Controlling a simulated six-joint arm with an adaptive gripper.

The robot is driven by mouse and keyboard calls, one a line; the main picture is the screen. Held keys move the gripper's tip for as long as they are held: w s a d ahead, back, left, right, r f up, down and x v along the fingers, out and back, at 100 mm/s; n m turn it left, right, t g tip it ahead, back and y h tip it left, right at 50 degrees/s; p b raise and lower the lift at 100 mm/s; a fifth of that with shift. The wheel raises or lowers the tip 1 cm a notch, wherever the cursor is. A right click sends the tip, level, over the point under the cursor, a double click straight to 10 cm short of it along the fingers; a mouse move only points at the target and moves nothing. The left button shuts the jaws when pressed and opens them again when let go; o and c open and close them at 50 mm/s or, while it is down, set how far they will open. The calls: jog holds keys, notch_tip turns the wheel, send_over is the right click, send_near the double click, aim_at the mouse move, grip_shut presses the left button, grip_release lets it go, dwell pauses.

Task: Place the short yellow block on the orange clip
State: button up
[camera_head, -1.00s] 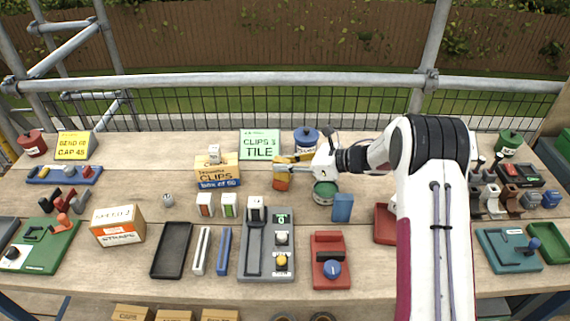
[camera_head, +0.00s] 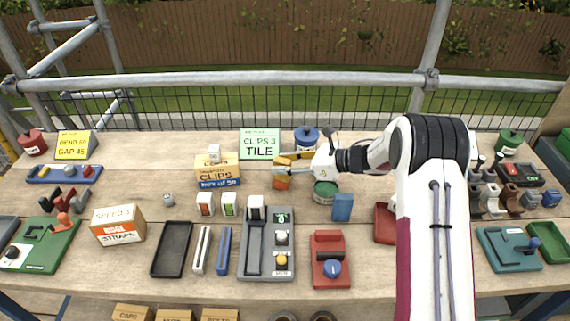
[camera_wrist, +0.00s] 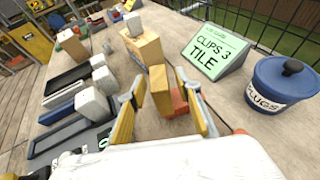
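The short yellow block (camera_wrist: 159,92) stands between my gripper's two yellow fingers (camera_wrist: 160,105) in the wrist view, with gaps beside it. The orange clip (camera_wrist: 178,98) shows directly against it, partly hidden by the block and the right finger. In the head view the orange clip (camera_head: 281,184) stands on the bench, with yellow at its top under my gripper (camera_head: 284,163). The fingers are spread, so my gripper looks open. The exact contact between block and clip is partly hidden.
A cardboard clips box (camera_head: 218,180) stands to the left and a green-label sign (camera_head: 259,144) behind. A blue lidded pot (camera_head: 306,140), a green tin (camera_head: 325,192) and a blue block (camera_head: 342,207) are close on the right. Bench space in front of the clip is clear.

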jog(key=v, duration=1.2)
jog(key=shift+r, duration=0.15)
dwell(0.6)
